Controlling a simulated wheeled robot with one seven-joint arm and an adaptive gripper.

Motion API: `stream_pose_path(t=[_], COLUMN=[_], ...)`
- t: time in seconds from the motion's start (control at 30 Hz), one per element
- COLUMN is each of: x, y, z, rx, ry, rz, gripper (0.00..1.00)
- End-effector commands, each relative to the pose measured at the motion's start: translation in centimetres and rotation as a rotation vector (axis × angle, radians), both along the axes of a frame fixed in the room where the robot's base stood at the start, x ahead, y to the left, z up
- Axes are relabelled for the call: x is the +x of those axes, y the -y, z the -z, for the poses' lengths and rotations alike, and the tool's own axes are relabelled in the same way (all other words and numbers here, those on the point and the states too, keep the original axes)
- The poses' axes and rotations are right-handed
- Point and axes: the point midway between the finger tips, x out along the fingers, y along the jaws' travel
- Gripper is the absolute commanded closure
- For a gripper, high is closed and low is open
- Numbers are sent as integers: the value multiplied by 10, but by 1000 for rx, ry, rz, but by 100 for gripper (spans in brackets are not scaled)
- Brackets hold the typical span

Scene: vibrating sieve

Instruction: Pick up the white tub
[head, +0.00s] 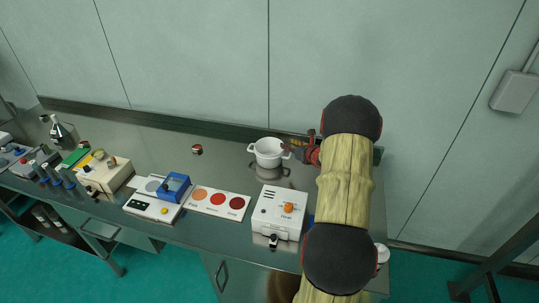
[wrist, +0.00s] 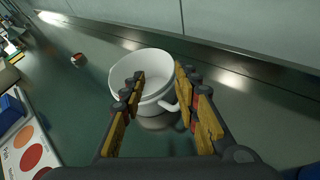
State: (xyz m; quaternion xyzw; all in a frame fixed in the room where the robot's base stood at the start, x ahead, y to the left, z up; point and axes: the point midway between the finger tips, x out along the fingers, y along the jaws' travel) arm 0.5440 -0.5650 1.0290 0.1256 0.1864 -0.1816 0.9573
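The white tub (head: 268,151) stands on the steel bench toward the back, with small side handles and an open top. In the wrist view the white tub (wrist: 153,75) sits just beyond my gripper's fingers, which overlap part of its wall. My gripper (head: 294,150) is at the tub's right side in the head view. In the wrist view my gripper (wrist: 160,92) is open, its two fingers spread apart on either side of the near handle (wrist: 168,106). I cannot tell whether a finger touches the tub.
A card with coloured circles (head: 217,202) and a blue device (head: 173,186) lie to the left. A small round object (head: 197,150) is left of the tub. The wall is close behind.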

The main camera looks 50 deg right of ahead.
Motion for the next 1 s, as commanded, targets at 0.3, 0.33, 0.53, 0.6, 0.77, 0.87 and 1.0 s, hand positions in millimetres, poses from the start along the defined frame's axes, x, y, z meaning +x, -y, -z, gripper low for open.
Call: stream_pose_path(t=[0.3, 0.33, 0.53, 0.6, 0.77, 0.87, 1.0], x=[0, 4, 33, 39, 46, 52, 66], y=[15, 16, 25, 27, 30, 33, 40], z=[30, 32, 44, 47, 50, 52, 59], rx=[-89, -89, -87, -87, -86, -87, -87], ry=[-4, -4, -5, -4, -4, -3, -5], rz=[-78, -78, -76, -75, -73, -74, -74], gripper=[69, 69, 69, 69, 69, 69, 69])
